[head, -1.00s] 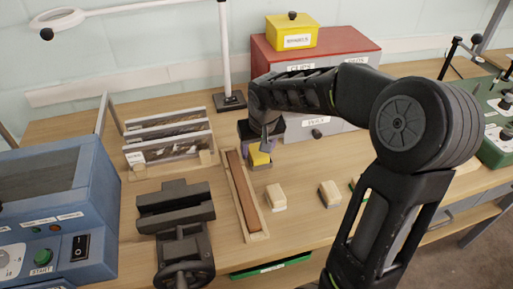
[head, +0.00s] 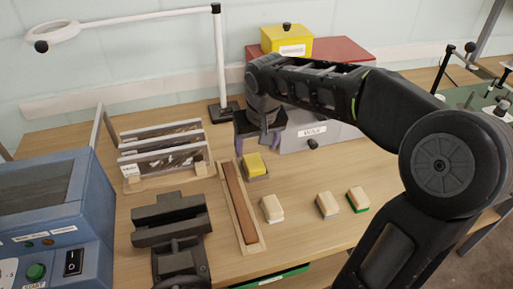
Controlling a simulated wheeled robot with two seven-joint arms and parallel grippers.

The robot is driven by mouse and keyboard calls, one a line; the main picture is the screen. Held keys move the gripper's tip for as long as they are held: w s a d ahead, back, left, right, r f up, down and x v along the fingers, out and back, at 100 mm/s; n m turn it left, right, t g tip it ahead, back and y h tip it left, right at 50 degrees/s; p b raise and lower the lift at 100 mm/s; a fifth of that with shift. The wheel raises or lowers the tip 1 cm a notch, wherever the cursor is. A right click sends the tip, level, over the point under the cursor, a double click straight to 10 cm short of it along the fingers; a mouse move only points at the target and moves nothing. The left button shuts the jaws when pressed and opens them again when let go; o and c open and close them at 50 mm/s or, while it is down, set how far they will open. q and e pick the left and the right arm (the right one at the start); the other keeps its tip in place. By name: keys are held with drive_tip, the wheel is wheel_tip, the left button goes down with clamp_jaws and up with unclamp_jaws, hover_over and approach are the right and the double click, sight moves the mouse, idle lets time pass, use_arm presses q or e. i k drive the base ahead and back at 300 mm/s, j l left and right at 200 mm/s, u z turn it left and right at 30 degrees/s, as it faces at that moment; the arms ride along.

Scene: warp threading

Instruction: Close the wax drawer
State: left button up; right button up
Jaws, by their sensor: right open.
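The wax drawer (head: 290,141) is the grey front with a WAX label and a dark round knob (head: 312,144), low on the red-topped cabinet at the back. My right arm crosses in front of the cabinet and hides its upper front, so I cannot tell how far the drawer stands out. My right gripper (head: 258,147) is open and empty, pointing down just left of the drawer front. It is above and behind a yellow-topped block (head: 255,164) on the table. My left gripper is not in view.
A yellow box (head: 287,41) sits on the red cabinet top (head: 345,50). Several pale blocks (head: 272,208) stand in front. A long wooden tray (head: 239,205), a dark vise (head: 172,220) and a blue machine (head: 45,210) are to the left. A lamp post (head: 221,65) rises behind.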

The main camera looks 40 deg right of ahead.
sight(306, 129)
drive_tip(key=k+j, duration=0.25)
drive_tip(key=k, duration=0.2)
drive_tip(key=k+j, duration=0.25)
drive_tip(key=k, duration=0.25)
